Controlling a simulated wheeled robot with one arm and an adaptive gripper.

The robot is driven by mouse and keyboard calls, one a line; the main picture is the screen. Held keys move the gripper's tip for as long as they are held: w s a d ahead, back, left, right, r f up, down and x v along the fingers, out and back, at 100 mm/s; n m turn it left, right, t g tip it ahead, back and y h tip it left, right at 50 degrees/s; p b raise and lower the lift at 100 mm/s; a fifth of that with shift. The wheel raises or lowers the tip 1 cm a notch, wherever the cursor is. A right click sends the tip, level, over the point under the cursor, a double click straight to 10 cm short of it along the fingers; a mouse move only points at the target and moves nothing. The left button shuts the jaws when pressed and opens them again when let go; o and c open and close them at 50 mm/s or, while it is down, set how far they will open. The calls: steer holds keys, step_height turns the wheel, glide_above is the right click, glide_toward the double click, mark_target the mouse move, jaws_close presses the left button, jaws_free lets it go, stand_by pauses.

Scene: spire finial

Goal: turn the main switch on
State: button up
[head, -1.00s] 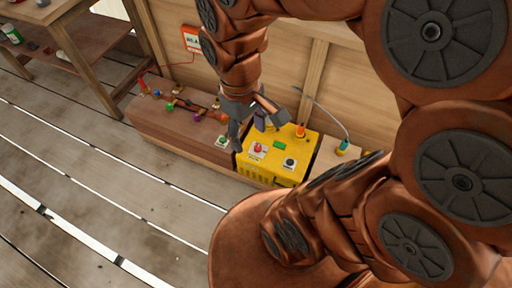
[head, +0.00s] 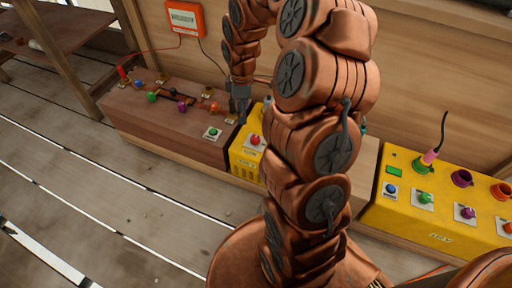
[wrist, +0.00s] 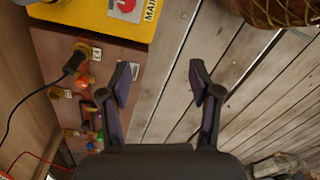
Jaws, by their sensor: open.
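The main switch looks like a red knob on a pale plate (head: 254,140) on the small yellow box (head: 243,160). In the wrist view the red knob (wrist: 126,6) is cut by the top edge, beside a label reading "MAIN" on the yellow box (wrist: 95,20). Whether it is on or off I cannot tell. My gripper (head: 240,108) is at the back left of the yellow box, near the end of the brown box. In the wrist view my gripper (wrist: 161,85) is open and empty, apart from the knob. My arm hides much of the yellow box.
The brown box (head: 150,120) carries coloured knobs and a green button (head: 212,133). A larger yellow box (head: 400,215) with several buttons and a plugged cable (head: 432,155) stands at right. An orange sign (head: 185,18) hangs on the wall. The plank floor in front is clear.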

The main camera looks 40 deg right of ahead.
steer(key=n+b, duration=0.1)
steer(key=b, duration=0.4)
glide_above(255, 138)
steer(key=f, duration=1.2)
steer(key=shift+w+d+f, duration=0.2)
steer(key=shift+d, duration=0.05)
step_height(255, 138, down, 8)
steer(key=shift+s+a+r+b, duration=0.15)
steer(key=shift+r+b, duration=0.1)
steer(key=shift+b, duration=0.9)
steer(key=shift+r, duration=0.1)
steer(key=c, duration=1.1)
